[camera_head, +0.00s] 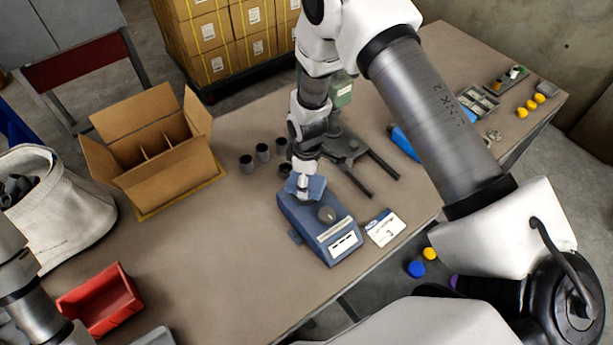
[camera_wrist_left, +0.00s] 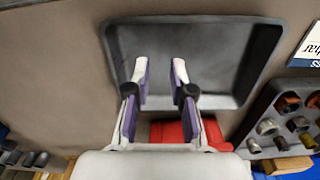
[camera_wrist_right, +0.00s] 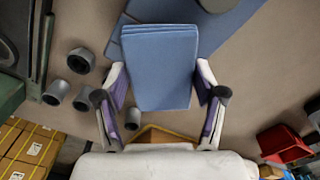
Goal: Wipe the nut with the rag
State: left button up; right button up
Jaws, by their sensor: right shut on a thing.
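A folded blue rag (camera_wrist_right: 160,68) is between the fingers of my right gripper (camera_wrist_right: 161,80), which is shut on it. In the head view the rag (camera_head: 314,187) is at the back end of a blue fixture (camera_head: 318,232); I cannot tell whether it touches it. A round grey piece (camera_head: 327,214) sits on top of the fixture, beside the rag; I cannot tell whether it is the nut. My left gripper (camera_wrist_left: 160,75) is open and empty above a grey tray (camera_wrist_left: 245,70). Several metal nuts show in a sorting tray (camera_wrist_left: 254,145) to its right.
A white card (camera_head: 384,227) lies right of the fixture. Several dark cups (camera_head: 246,163) and a dark forked stand (camera_head: 350,150) are behind it. An open carton (camera_head: 160,160) and a red bin (camera_head: 102,302) stand at the left. The table left of the fixture is clear.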

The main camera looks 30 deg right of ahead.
pick_arm(q)
jog(key=shift+w+f, duration=0.45)
jog(key=shift+f, duration=0.05)
pick_arm(e)
jog(key=shift+w+f, duration=0.45)
jog(key=shift+f, duration=0.3)
pick_arm(q)
jog(key=shift+s+r, duration=0.2)
jog(key=shift+s, duration=0.2)
pick_arm(e)
jog(key=shift+s+r, duration=0.4)
jog(key=shift+s, duration=0.05)
pick_arm(q)
jog(key=shift+w+f, duration=0.2)
jog(key=shift+w, duration=0.05)
pick_arm(e)
jog(key=shift+w+f, duration=0.25)
jog(key=shift+f, duration=0.15)
pick_arm(q)
jog(key=shift+f+b, duration=0.15)
jog(key=shift+b, duration=0.2)
pick_arm(e)
jog(key=shift+f, duration=0.15)
pick_arm(q)
jog(key=shift+s, duration=0.1)
pick_arm(e)
jog(key=shift+s, duration=0.1)
